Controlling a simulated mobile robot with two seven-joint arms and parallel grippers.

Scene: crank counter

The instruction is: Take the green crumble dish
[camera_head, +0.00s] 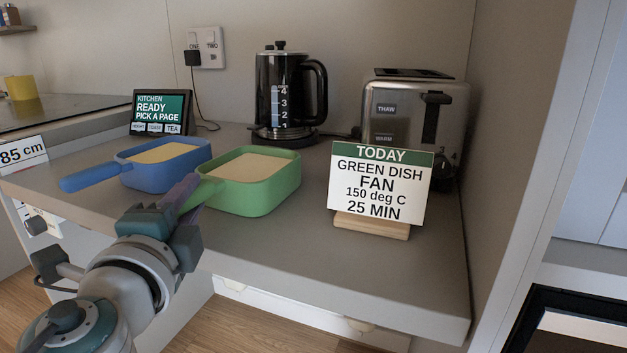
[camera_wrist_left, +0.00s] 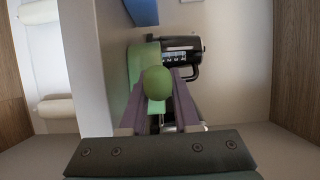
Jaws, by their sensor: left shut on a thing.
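The green crumble dish (camera_head: 250,190) stands on the grey counter with a pale filling and a green handle pointing front left. My left gripper (camera_head: 187,192) is at that handle, its two fingers shut on it. In the left wrist view the rounded green handle end (camera_wrist_left: 157,83) sits between the purple fingers of the gripper (camera_wrist_left: 156,103). The dish body there is partly hidden behind the handle and fingers. A blue dish (camera_head: 168,160) with a similar filling stands just left of the green one. My right gripper is in neither view.
A card on a wooden stand (camera_head: 380,185) reads green dish, fan, 150 deg C, 25 min. A kettle (camera_head: 283,95), a toaster (camera_head: 410,115) and a small kitchen screen (camera_head: 160,113) stand behind. The counter front (camera_head: 330,265) is clear.

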